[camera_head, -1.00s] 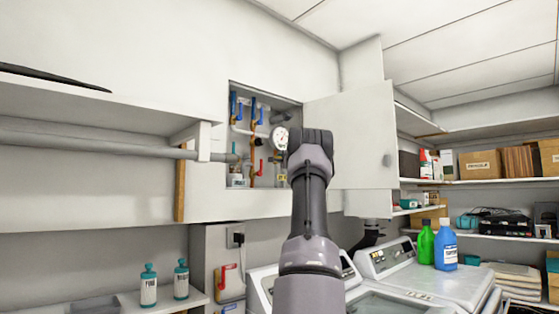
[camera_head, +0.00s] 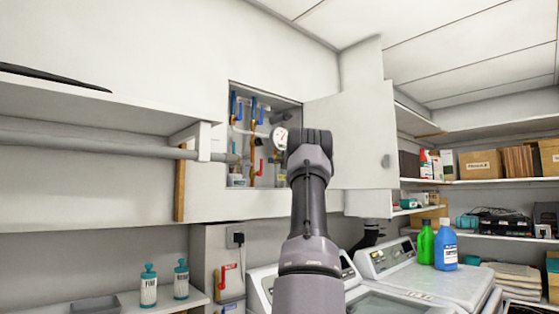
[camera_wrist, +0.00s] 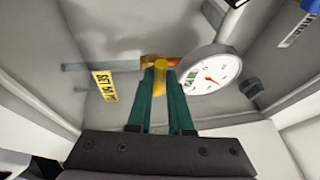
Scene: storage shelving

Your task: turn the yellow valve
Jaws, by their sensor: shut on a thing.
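The yellow valve (camera_wrist: 160,84) shows in the wrist view, with its handle between the tips of my gripper's green fingers. My gripper (camera_wrist: 161,88) is shut on the yellow valve inside the open wall cabinet (camera_head: 210,205). The fingers hide part of the handle. In the head view my arm reaches up to the cabinet opening, and its wrist hides the valve and the fingers.
A round white gauge (camera_wrist: 211,70) sits close to the right of my fingers. A yellow label (camera_wrist: 104,86) is to their left. Blue-handled valves (camera_head: 256,112) and a red handle (camera_head: 262,167) are in the cabinet. The open cabinet door (camera_head: 362,140) stands at the right.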

